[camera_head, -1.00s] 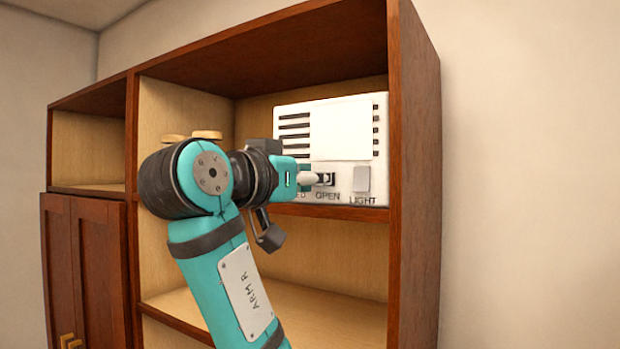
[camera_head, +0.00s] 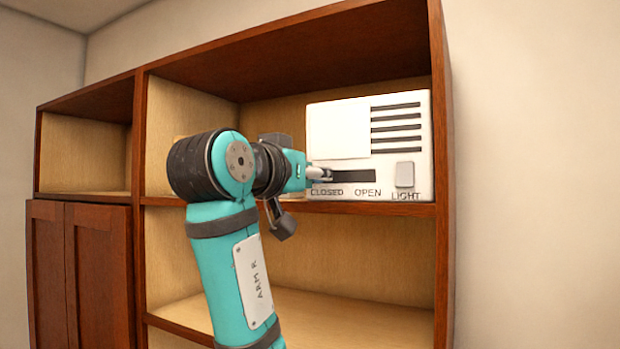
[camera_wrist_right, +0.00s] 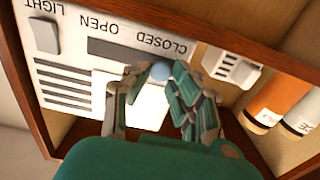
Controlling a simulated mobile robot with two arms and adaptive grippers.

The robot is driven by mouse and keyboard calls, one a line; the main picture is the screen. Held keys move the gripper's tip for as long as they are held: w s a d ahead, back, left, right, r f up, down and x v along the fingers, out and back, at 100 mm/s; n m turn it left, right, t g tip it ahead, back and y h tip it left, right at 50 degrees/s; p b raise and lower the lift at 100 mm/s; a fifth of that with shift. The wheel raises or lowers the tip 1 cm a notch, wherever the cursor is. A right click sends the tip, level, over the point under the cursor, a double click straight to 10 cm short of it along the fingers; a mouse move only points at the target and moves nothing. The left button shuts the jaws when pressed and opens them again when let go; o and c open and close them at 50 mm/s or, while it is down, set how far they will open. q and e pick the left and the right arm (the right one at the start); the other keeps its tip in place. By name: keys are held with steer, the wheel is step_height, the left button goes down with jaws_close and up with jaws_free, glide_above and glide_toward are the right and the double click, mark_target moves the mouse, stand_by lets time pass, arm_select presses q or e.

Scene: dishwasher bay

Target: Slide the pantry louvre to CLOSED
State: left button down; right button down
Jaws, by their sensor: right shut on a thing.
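The louvre unit (camera_head: 415,165) is a white box on the middle shelf, with dark vent slots on its right and a white cover plate (camera_head: 338,130) over its left. Below the slots runs a dark track (camera_head: 354,176) labelled CLOSED at left and OPEN at right. The slider knob (camera_wrist_right: 160,71) is pale and round, at the CLOSED end of the track. My right gripper (camera_head: 318,173) is shut on the knob; in the right wrist view its fingers (camera_wrist_right: 158,78) sit on both sides of it. My left gripper is not in view.
A LIGHT switch (camera_head: 405,175) is on the unit's right. The wooden cabinet's right side wall (camera_head: 443,150) stands close by. In the right wrist view, another white slotted box (camera_wrist_right: 228,66) and an orange cylinder (camera_wrist_right: 272,105) stand beyond the unit. The lower shelf (camera_head: 350,315) is empty where visible.

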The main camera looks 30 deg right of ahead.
steer(key=shift+r, duration=0.15)
steer(key=c, duration=1.5)
jaws_free()
steer(key=shift+o, duration=1.3)
steer(key=shift+w, duration=0.15)
steer(key=shift+o, duration=0.4)
steer(key=shift+w, duration=0.15)
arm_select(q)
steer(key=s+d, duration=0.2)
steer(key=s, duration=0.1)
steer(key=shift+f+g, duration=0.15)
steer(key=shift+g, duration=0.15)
arm_select(e)
steer(key=v, duration=1.2)
steer(key=shift+f, duration=0.25)
steer(key=shift+w, duration=0.15)
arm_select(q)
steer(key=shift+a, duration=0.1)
arm_select(e)
steer(key=shift+a, duration=0.1)
